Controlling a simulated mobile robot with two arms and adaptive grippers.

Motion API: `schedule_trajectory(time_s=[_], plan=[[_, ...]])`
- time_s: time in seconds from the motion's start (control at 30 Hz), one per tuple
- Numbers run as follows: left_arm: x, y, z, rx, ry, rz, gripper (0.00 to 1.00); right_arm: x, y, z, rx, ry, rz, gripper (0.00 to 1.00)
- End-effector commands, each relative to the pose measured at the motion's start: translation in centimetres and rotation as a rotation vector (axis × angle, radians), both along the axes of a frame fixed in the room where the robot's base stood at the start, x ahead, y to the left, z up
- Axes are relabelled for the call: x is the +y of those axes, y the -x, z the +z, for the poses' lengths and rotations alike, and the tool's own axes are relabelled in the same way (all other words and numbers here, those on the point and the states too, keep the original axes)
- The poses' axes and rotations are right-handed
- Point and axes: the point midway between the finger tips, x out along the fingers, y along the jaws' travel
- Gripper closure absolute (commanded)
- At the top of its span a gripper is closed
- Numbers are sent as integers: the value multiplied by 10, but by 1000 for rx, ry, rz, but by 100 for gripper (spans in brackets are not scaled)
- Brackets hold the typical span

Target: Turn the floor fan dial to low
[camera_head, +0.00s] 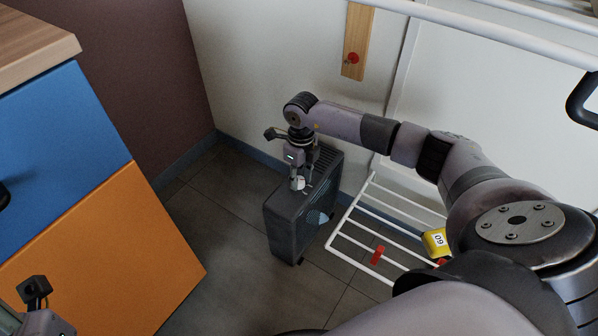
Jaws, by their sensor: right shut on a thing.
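The floor fan (290,226) is a dark grey box standing upright on the tiled floor near the wall, with a light round part showing on its right side. My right gripper (298,184) points down at the top of the fan and is shut on the dial there. The dial is mostly hidden by the fingers, so its setting cannot be read. My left gripper (34,290) shows only in part at the bottom left corner, away from the fan.
A white wire rack (350,241) with red clips stands close to the right of the fan. A blue and orange cabinet (100,250) with a wooden top is at the left. A wooden strip (357,25) with a red knob is on the wall. Floor (215,240) left of the fan is clear.

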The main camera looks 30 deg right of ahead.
Motion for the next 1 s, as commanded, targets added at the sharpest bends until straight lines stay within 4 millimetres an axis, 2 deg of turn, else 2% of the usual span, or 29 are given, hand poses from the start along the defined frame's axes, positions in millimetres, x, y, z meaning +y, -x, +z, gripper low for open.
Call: schedule_trajectory(time_s=[0.6,0.63,0.93,1.0], plan=[[0,2,-2,15,2,-1,62,-1,-1,1,-4,2,-46,99],[0,2,-2,15,2,-2,62,-1,-1,1,-4,2,-46,71],[0,2,-2,16,1,-2,62,-1,-1,0,-2,1,-44,51],[0,2,-2,16,1,-2,62,-1,0,0,-2,0,-44,51]])
